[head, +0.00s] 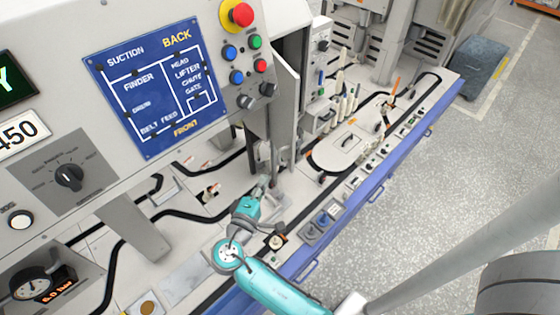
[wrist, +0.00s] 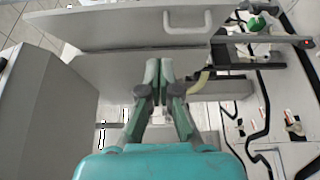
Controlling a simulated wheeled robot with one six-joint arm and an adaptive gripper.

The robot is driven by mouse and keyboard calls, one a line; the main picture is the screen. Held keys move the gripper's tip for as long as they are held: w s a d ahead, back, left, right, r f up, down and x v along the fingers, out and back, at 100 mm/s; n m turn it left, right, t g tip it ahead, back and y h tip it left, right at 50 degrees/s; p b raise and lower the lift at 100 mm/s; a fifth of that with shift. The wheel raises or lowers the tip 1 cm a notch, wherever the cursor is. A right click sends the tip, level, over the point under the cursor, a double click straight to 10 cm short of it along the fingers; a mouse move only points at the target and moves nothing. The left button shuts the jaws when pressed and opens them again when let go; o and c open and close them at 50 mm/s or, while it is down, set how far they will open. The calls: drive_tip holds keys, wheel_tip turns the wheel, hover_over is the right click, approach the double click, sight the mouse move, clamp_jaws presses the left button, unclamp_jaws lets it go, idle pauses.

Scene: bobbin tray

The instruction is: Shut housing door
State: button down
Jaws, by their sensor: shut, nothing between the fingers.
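The housing door is a flat grey panel (wrist: 120,30) across the top of the wrist view, with a pale bar handle (wrist: 188,22) on its face. In the head view the door (head: 285,105) stands nearly edge-on, swung out from the grey housing. My gripper (head: 264,183) is low beside the door's bottom end. In the wrist view its two fingertips (wrist: 158,72) are together and empty, overlapping the grey surface below the handled face. I cannot tell whether they touch it. The door's hinge side is hidden.
A control panel with a blue diagram board (head: 157,88) and an emergency stop button (head: 240,14) stands at the left. Black guide rails (head: 185,215) and small fittings cover the bench. The blue bench edge (head: 330,232) borders open grey floor (head: 450,160) at the right.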

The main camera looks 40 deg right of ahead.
approach(291, 145)
drive_tip(key=w+a+x, duration=0.1)
drive_tip(key=x, duration=0.4)
drive_tip(key=shift+s+d, duration=0.1)
drive_tip(key=shift+d, duration=0.95)
drive_tip(key=shift+d, duration=0.1)
